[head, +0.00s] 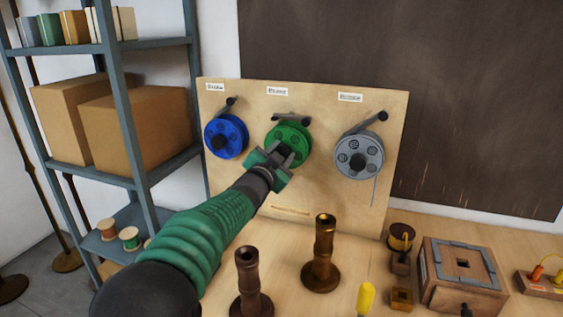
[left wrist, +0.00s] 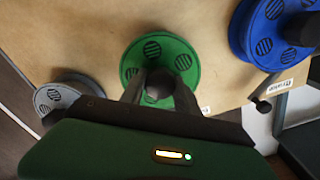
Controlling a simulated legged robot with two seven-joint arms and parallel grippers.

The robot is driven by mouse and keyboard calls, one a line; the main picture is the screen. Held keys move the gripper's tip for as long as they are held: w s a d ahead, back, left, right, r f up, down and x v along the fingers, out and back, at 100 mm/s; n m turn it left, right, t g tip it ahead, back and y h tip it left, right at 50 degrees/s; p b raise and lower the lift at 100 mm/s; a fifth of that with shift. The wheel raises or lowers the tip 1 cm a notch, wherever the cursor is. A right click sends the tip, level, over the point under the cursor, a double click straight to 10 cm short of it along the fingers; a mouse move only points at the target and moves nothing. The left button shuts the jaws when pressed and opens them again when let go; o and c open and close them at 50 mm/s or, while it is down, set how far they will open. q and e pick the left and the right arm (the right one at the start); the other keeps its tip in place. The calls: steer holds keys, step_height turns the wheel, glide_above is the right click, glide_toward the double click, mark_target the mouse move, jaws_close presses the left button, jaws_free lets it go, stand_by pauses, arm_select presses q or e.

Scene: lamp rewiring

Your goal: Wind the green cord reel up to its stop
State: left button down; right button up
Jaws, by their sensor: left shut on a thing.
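The green cord reel (head: 290,137) is mounted in the middle of an upright wooden board (head: 320,205), between a blue and a grey reel. My left gripper (head: 277,157) is at the front of the green reel and covers its lower left part in the head view. In the left wrist view the gripper (left wrist: 160,86) is shut on the dark round knob (left wrist: 159,84) of the green reel (left wrist: 181,55). A dark crank lever (head: 292,119) sits just above the green reel. My right gripper is not in view.
The blue reel (head: 226,136) is close on the left and the grey reel (head: 359,155) on the right, with a cord hanging down. A shelf (head: 150,170) with boxes stands at left.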

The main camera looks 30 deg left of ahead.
arm_select(q)
steer(key=m+b, duration=0.2)
steer(key=m, duration=0.1)
steer(key=shift+f, duration=0.3)
steer(key=shift+m+b, duration=0.7)
steer(key=shift+m, duration=0.6)
steer(key=c, duration=1.3)
jaws_free()
steer(key=o, duration=0.4)
steer(key=shift+w+d+r, duration=0.1)
steer(key=shift+r, duration=0.1)
